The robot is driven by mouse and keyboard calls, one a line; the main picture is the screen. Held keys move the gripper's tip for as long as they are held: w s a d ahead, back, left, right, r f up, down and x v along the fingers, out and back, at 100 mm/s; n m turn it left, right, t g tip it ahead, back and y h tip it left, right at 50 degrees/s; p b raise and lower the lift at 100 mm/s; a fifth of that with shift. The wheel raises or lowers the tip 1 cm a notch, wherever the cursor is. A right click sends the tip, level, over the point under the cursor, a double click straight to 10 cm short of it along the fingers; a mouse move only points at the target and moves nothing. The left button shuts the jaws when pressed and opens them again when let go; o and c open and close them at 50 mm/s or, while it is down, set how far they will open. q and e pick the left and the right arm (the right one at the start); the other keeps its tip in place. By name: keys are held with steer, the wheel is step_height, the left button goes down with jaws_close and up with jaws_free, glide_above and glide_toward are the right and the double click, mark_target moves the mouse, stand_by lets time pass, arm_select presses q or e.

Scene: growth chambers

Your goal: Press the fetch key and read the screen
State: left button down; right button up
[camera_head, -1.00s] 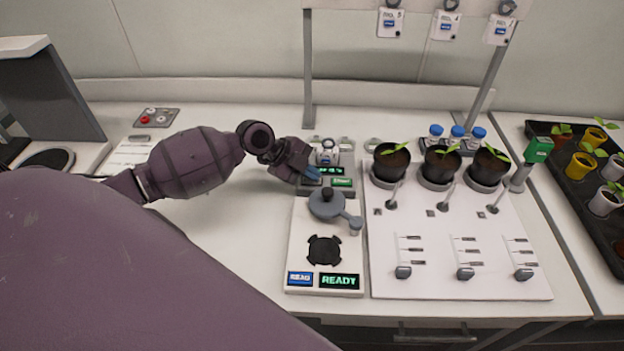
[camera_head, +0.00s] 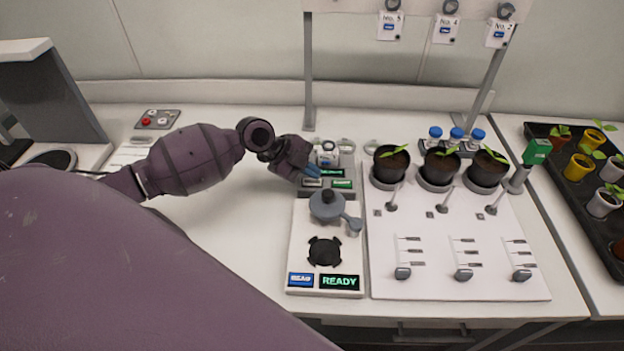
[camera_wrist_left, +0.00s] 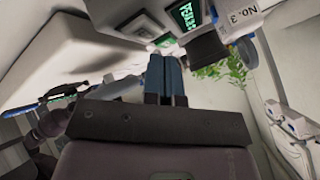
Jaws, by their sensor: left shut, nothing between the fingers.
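A small grey console (camera_head: 330,196) stands behind the white reader unit, with an upper green-lit screen (camera_head: 333,173) and a lower one (camera_head: 342,184). Their text is too small to read. My left gripper (camera_head: 313,172) is shut and empty, its blue fingertips at the console's left side, by a pale key (camera_head: 312,183). I cannot tell whether they touch the key. In the left wrist view the blue fingers (camera_wrist_left: 165,76) are closed together and point toward the console's lit screens (camera_wrist_left: 182,15). My right gripper is not in view.
The white reader unit (camera_head: 302,254) has a blue READ key (camera_head: 300,280) and a READY screen (camera_head: 339,282). A white panel (camera_head: 430,285) with three potted seedlings stands to the right. A tag rail (camera_head: 308,70) rises behind. A black plant tray (camera_head: 575,205) is far right.

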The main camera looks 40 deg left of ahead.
mark_target(312, 183)
arm_select(q)
steer(key=shift+r, duration=0.1)
steer(key=shift+r+p, duration=1.1)
steer(key=shift+r, duration=0.55)
steer(key=shift+r+p, duration=0.55)
steer(key=shift+r, duration=0.25)
